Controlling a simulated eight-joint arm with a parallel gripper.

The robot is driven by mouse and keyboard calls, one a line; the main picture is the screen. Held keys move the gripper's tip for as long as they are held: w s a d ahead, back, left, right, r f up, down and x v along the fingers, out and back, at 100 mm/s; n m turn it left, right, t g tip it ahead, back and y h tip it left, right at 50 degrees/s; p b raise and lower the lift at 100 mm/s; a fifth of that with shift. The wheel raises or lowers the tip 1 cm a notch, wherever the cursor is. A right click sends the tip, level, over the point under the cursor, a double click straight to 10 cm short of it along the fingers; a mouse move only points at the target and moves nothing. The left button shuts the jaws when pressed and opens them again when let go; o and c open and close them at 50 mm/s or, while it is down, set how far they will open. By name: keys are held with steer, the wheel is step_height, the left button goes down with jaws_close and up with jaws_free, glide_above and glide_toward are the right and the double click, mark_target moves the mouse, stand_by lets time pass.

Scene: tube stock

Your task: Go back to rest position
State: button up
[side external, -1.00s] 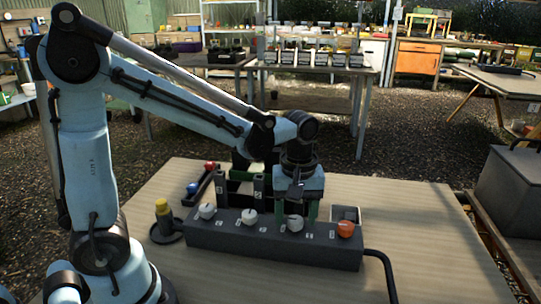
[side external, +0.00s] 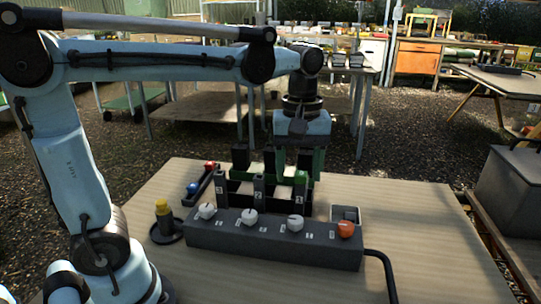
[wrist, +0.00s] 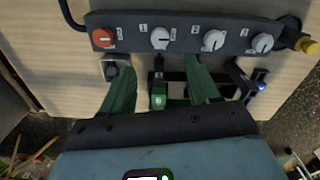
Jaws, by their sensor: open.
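My gripper (side external: 299,172) is raised above the right end of the black rack (side external: 238,188), its two green fingers pointing down and apart. In the wrist view my gripper (wrist: 160,68) has nothing held between its fingers. A green-capped item (side external: 301,177) sits at the rack's right post, marked 1; it also shows in the wrist view (wrist: 158,99), between the fingers in the picture but below them. The rack's posts 2 and 3 stand to its left. The lower part of the green item is hidden by the rack.
A dark control box (side external: 270,240) with white knobs and an orange knob (side external: 346,229) lies before the rack. A yellow-topped item (side external: 162,208) stands in a round holder at left. The tabletop's right is clear.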

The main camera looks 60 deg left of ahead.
steer(key=shift+r, duration=0.45)
steer(key=shift+s+a+f+m+t, duration=0.4)
steer(key=shift+s+f+m+t, duration=0.65)
steer(key=shift+m, duration=0.85)
steer(key=shift+s+a+f+m+t, duration=0.4)
steer(key=shift+s+f+m+t, duration=0.4)
steer(key=shift+f+m+t, duration=0.8)
steer(key=shift+s+a+f+m+t, duration=0.4)
steer(key=shift+s+f+m+t, duration=0.45)
steer(key=shift+m, duration=1.35)
